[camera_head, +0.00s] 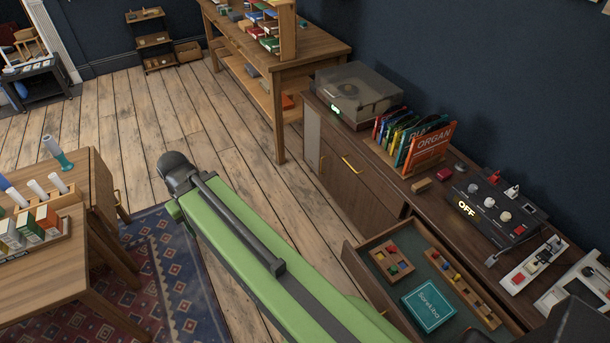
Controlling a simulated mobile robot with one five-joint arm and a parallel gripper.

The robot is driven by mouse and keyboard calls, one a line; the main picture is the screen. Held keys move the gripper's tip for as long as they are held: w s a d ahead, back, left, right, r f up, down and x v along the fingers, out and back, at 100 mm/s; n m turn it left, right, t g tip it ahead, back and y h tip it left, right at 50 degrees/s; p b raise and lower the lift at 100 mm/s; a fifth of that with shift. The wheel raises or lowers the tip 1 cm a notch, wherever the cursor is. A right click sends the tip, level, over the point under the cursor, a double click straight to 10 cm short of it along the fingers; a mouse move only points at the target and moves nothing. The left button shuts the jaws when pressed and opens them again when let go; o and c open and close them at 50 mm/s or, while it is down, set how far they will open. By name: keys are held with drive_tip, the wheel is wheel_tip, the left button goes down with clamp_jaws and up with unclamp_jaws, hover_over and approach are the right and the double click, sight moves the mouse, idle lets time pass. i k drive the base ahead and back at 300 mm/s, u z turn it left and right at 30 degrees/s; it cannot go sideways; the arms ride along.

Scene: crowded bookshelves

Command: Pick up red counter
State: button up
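An open drawer (350,252) with a green lining sticks out of the sideboard at the lower right. Another small red piece (393,248) lies higher in the same tray. A longer wooden tray (480,301) at the right holds several more small pieces, including yellow and blue ones. The pieces are too small to tell their exact shape. My green arm crosses the middle of the view, left of the drawer. I cannot make out my gripper's fingers.
A teal box (429,302) lies in the drawer between the trays. On the sideboard are a record player (352,94), upright records (428,148), a black control box reading OFF (495,207) and white switch panels. A table (47,262) stands at left. Wooden floor lies open between.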

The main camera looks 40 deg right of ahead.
sight(391, 249)
drive_tip(key=u, duration=0.3)
drive_tip(key=k, duration=0.1)
drive_tip(key=z, duration=2.9)
drive_tip(key=k, duration=1)
drive_tip(key=u, duration=1.6)
drive_tip(key=i, duration=1)
drive_tip(key=z, duration=0.1)
